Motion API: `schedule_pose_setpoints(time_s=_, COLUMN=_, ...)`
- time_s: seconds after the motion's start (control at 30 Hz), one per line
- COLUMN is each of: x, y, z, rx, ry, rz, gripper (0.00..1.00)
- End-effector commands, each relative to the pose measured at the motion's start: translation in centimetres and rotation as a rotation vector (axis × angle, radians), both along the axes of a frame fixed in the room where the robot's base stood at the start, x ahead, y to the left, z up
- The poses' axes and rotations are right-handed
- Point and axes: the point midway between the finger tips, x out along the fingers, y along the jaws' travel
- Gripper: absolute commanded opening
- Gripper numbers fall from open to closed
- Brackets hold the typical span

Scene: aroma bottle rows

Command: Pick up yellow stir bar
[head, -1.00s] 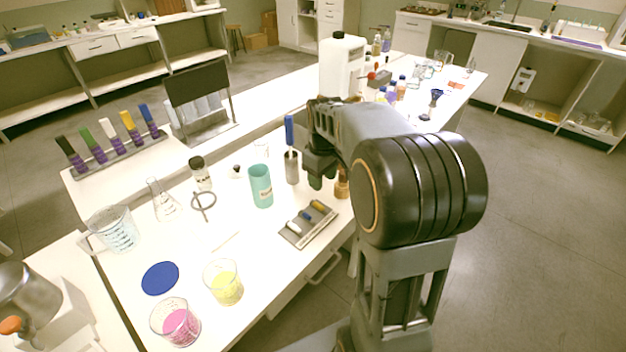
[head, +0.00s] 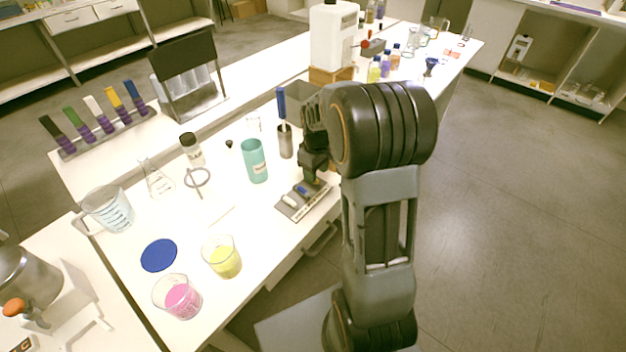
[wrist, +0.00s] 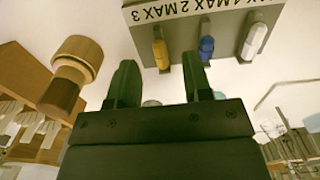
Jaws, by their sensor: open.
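A grey stir bar holder (head: 310,208) lies on the white bench, with white, blue and yellow bars in a row. The yellow stir bar (wrist: 160,50) shows in the wrist view, standing out from the others between the lines of my two fingers. My gripper (wrist: 161,70) is open and empty, its fingertips a little short of the yellow bar in that picture. The blue bar (wrist: 206,47) lies just past the right fingertip, and the white bar (wrist: 253,42) is farther right. In the head view my gripper (head: 310,180) is over the holder's far end and hides the yellow bar.
A teal cup (head: 255,162) and a grey holder with a blue-handled tool (head: 284,140) stand close behind and left of my gripper. Beakers of yellow (head: 222,258) and pink liquid (head: 178,298) stand nearer.

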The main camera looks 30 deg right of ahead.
Motion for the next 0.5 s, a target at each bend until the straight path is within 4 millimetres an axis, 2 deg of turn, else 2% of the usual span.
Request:
schedule_pose_setpoints(time_s=0.1, x=-0.1, y=0.0, z=-1.7, rx=0.001, ry=0.004, rz=-0.001, gripper=0.46)
schedule_pose_setpoints(time_s=0.2, x=0.0, y=-0.1, z=-2.5, rx=0.0, ry=0.001, rz=-0.001, gripper=0.46)
schedule_pose_setpoints(time_s=0.5, x=0.0, y=-0.1, z=-3.0, rx=0.0, ry=0.0, rz=-0.001, gripper=0.46)
